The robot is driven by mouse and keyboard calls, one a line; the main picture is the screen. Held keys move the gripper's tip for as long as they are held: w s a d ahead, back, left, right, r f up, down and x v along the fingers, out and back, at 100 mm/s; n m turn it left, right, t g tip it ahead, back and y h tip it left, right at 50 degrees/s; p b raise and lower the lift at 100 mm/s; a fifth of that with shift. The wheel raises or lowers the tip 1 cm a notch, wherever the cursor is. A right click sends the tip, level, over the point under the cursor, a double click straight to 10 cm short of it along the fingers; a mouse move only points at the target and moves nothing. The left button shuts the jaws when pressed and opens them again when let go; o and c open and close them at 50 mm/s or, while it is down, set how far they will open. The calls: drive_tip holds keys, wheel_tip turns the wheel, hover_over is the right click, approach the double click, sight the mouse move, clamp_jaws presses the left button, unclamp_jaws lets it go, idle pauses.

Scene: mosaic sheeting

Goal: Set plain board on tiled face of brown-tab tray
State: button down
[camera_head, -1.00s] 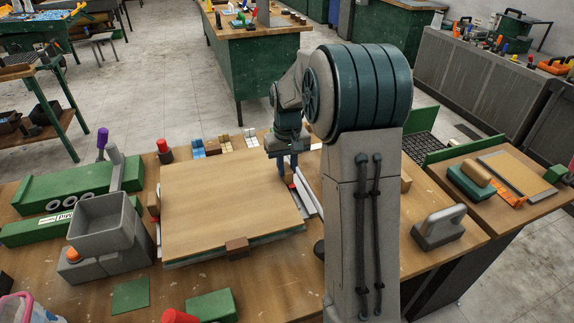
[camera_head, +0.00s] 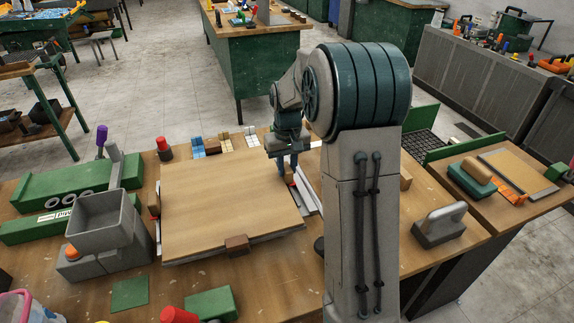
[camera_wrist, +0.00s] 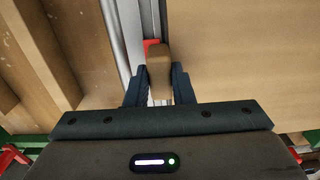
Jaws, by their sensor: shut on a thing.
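The plain board (camera_head: 225,205) is a large tan sheet lying flat over a layered stack on the bench. A brown tab (camera_head: 237,245) sticks out at its front edge. The tray's tiled face is hidden beneath the board, and a pale layer (camera_head: 280,235) shows under the front edge. My gripper (camera_head: 287,168) is at the board's right edge. In the wrist view my gripper (camera_wrist: 158,88) is shut on a small rounded brown wooden block (camera_wrist: 158,72). The board (camera_wrist: 245,60) fills the right of that view, close beside the block.
Grey metal rails (camera_head: 307,190) run along the board's right side, with a red piece (camera_wrist: 151,46) by the block. A grey bin (camera_head: 102,222) and green bars stand left. A green block (camera_head: 212,304) lies in front. Small tile stacks (camera_head: 225,143) stand behind.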

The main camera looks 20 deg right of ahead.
drive_tip(key=shift+f, duration=0.1)
drive_tip(key=c, duration=1.2)
unclamp_jaws()
drive_tip(key=shift+o, duration=0.2)
wheel_tip(320, 180, up, 14)
drive_tip(key=shift+b, duration=0.35)
